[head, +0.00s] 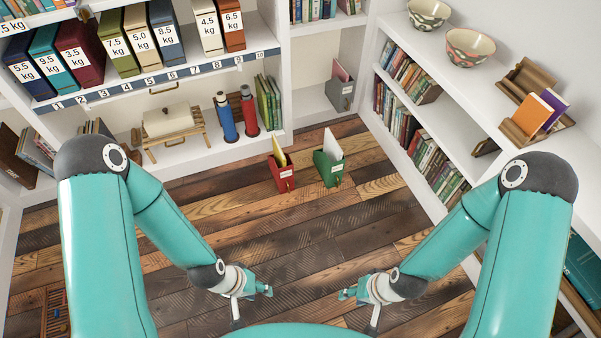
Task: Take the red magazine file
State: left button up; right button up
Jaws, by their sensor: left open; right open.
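The red magazine file (284,179) stands upright on the plank floor, near the back shelves, with something yellow sticking out of its top. A green magazine file (330,174) with white paper in it stands just to its right. My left gripper (256,301) is open and empty, low in the middle of the view and well in front of the red file. My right gripper (356,304) is open and empty to the right of it, also apart from both files.
Shelves with weighted binders (82,54) and two bottles (225,117) stand at the back left. A grey magazine file (340,93) sits in the back corner shelf. A white bookcase (440,112) with bowls (469,47) runs along the right. The floor (310,238) before the files is clear.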

aim_at(284, 178)
jog(key=z, duration=0.95)
jog(key=i, duration=2.45)
jog(key=u, duration=0.5)
jog(key=k, duration=0.15)
jog(key=u, duration=2)
